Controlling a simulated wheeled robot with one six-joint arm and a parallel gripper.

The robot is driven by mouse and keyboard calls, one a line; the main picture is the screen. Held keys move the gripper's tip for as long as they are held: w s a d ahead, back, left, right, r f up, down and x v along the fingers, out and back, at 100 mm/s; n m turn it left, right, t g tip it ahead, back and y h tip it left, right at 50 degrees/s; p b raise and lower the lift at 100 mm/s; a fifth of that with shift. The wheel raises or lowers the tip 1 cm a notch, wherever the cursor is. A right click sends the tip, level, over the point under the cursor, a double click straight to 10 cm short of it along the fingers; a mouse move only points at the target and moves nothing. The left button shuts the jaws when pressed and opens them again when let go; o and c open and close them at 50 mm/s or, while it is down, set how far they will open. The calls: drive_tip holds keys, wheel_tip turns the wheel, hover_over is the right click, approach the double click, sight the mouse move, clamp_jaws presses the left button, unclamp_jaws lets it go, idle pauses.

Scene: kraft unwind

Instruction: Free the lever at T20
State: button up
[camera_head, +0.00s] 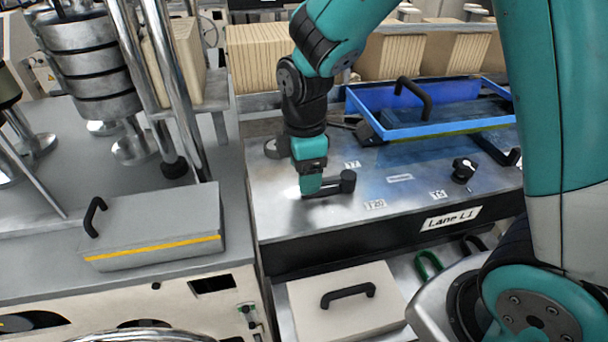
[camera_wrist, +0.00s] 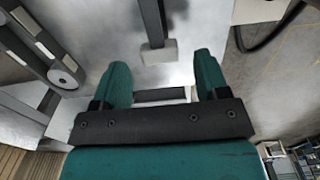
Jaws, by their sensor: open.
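The T20 label (camera_head: 375,204) is on the metal bench top, near its front edge. Just left of it lies a dark lever (camera_head: 348,181) with a round end, its bar running left toward my gripper (camera_head: 310,188). My gripper points down at the lever's left part and hides some of it; contact cannot be told. In the wrist view my gripper (camera_wrist: 160,62) has its two teal fingers apart. No held object shows.
A blue tray (camera_head: 365,104) with a black handle stands behind on the bench. A grey box (camera_head: 150,230) with a yellow stripe is left. Bench top between T7 (camera_head: 352,164) and T6 is mostly clear.

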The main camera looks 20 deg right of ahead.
drive_tip(key=shift+f, duration=1.25)
clamp_jaws()
